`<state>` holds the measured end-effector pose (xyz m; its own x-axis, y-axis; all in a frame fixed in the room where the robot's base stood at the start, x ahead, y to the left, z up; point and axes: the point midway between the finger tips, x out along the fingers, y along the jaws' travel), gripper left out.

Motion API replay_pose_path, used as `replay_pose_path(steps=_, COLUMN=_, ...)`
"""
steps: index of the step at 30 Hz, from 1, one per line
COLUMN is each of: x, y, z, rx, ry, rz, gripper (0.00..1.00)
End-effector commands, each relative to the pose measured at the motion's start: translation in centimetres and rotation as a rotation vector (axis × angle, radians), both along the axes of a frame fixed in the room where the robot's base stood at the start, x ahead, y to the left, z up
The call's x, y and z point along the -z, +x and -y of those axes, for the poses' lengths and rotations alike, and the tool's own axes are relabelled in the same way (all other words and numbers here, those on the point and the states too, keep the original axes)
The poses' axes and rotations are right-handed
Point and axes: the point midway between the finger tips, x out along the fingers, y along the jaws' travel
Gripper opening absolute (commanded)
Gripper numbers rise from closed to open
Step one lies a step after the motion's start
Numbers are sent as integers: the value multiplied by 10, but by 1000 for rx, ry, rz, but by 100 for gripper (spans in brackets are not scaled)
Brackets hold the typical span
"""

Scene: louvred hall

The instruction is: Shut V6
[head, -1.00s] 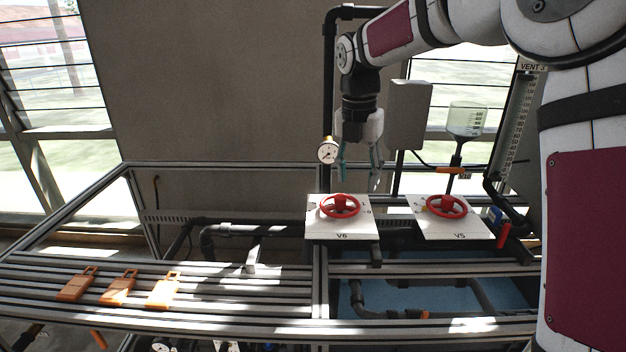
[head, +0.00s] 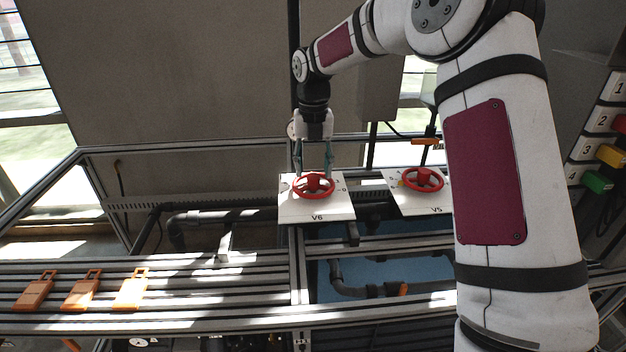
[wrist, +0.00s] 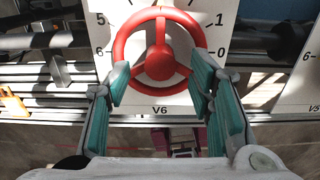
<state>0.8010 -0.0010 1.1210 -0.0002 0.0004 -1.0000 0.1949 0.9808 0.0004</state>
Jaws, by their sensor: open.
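The V6 valve is a red handwheel (head: 314,186) on a white plate (head: 316,211) marked "V6" on the frame. In the wrist view the red wheel (wrist: 159,50) shows its spokes and hub, with dial numbers such as 5, 6, 0 and 1 on the plate around it. My gripper (head: 313,172) points down over the wheel, its fingers apart. In the wrist view the teal finger pads (wrist: 165,88) stand at the left and right of the wheel's near rim. Whether they touch the rim I cannot tell.
A second red handwheel, V5 (head: 423,180), stands on its own plate to the right. Several orange tags (head: 81,291) lie on the slatted bench at left. A pressure gauge is mostly hidden behind my gripper. Numbered coloured pieces (head: 603,155) stand at far right.

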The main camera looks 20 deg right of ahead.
Motion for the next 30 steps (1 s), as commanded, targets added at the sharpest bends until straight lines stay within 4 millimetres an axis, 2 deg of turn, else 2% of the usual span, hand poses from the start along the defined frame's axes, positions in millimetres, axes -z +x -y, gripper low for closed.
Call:
replay_pose_path(steps=4, x=21, y=0, z=0, rx=0, ry=-1, rz=-2, gripper=48)
replay_pose_path(steps=10, x=22, y=0, z=0, rx=0, ry=-1, rz=0, gripper=48)
replay_pose_path(steps=21, x=40, y=0, z=0, rx=0, ry=1, rz=-4, gripper=48)
replay_pose_path(steps=27, x=43, y=-1, z=0, rx=0, ry=1, rz=-8, gripper=48)
replay_pose_path(steps=28, x=43, y=-2, z=0, rx=0, ry=1, rz=-9, gripper=66)
replay_pose_path(steps=30, x=43, y=-2, z=0, rx=0, ry=1, rz=-9, gripper=50)
